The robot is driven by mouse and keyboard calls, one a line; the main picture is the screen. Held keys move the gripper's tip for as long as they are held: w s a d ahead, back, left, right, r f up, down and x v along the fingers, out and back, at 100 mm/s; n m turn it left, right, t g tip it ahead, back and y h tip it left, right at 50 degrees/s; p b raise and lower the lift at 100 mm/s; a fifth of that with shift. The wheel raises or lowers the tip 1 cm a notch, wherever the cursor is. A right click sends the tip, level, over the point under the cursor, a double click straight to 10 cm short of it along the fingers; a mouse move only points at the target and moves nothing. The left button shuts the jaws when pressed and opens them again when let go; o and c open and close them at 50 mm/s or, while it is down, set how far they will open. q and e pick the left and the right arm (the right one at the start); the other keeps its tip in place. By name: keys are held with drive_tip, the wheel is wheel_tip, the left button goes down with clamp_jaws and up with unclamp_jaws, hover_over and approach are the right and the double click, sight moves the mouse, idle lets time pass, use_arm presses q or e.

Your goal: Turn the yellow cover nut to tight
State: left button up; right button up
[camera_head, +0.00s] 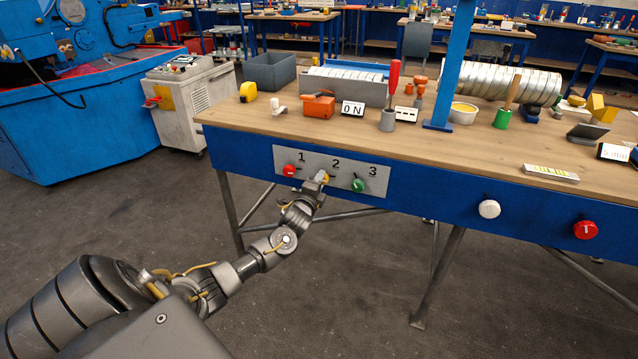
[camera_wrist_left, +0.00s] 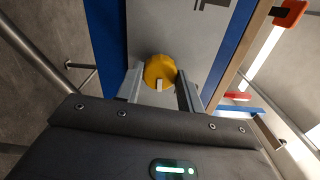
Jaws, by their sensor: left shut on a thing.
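The yellow cover nut (camera_wrist_left: 158,70) is on the grey panel (camera_wrist_left: 175,25), and in the left wrist view it sits between my left gripper's two fingers (camera_wrist_left: 160,88). A small pale mark shows on its front. In the head view the nut (camera_head: 325,178) is at position 2 on the panel, largely hidden by my left gripper (camera_head: 321,180), which is shut on it. My right gripper is not in view.
A red knob (camera_head: 290,170) is at position 1 and a green knob (camera_head: 358,185) at position 3, both close to my left gripper. A white knob (camera_head: 489,209) and a red knob (camera_head: 585,230) are further right on the blue table front. An "ON" sign (camera_head: 352,109) stands on the tabletop.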

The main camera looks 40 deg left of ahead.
use_arm(q)
drive_tip(key=o, duration=1)
drive_tip(key=v, duration=1)
drive_tip(key=shift+s+d+p, duration=0.2)
drive_tip(key=shift+s+p, duration=0.1)
drive_tip(key=shift+s, duration=0.05)
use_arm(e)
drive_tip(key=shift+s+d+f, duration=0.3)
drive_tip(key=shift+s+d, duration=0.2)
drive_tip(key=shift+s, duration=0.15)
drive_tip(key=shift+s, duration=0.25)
